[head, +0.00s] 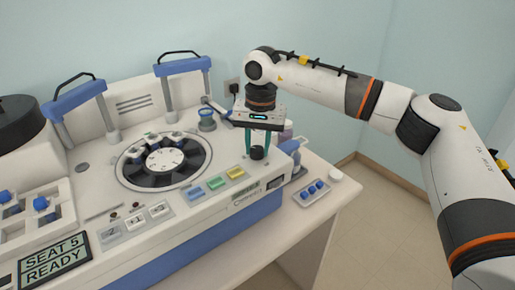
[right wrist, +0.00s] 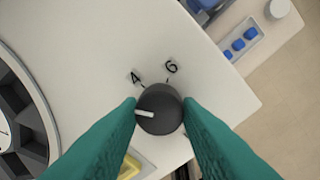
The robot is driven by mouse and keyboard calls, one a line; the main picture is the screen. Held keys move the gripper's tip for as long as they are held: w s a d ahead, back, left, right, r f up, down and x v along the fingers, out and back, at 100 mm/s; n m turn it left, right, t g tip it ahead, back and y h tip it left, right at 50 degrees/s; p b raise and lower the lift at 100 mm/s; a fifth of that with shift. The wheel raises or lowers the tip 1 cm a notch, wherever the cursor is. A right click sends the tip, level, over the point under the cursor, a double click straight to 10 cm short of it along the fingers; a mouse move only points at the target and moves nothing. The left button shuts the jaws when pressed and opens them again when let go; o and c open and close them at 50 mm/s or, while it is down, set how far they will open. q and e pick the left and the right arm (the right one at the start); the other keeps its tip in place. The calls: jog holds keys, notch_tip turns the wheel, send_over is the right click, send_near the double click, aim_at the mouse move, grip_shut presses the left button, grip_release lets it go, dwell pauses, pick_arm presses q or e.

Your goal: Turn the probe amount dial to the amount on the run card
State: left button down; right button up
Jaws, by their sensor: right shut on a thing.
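The probe amount dial (right wrist: 160,108) is a dark round knob with a white pointer line, on the machine's white top. In the right wrist view the pointer line aims left, and the marks 4 and 6 show above the knob; other marks are hidden. The dial also shows in the head view (head: 257,153), near the machine's right end. My right gripper (right wrist: 161,110) points down with its green fingers shut on the dial, one on each side. In the head view it (head: 258,147) is over the machine's right corner. My left gripper is not in view. No run card can be made out.
The white machine (head: 160,222) has a round carousel (head: 163,160), colored buttons (head: 215,183) and a display (head: 54,262) reading "SEAT 5 READY".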

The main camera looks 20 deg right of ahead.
aim_at(259, 150)
jog(key=m+b, duration=0.1)
jog(key=m, duration=0.2)
jog(key=shift+m, duration=0.3)
jog(key=shift+m+b, duration=0.5)
jog(key=shift+m, duration=1)
jog(key=o, duration=1)
jog(key=shift+c, duration=0.2)
notch_tip(259, 150, up, 12)
jog(key=b, duration=0.1)
jog(key=shift+s+b, duration=0.3)
jog(key=shift+b, duration=0.1)
jog(key=shift+d, duration=0.1)
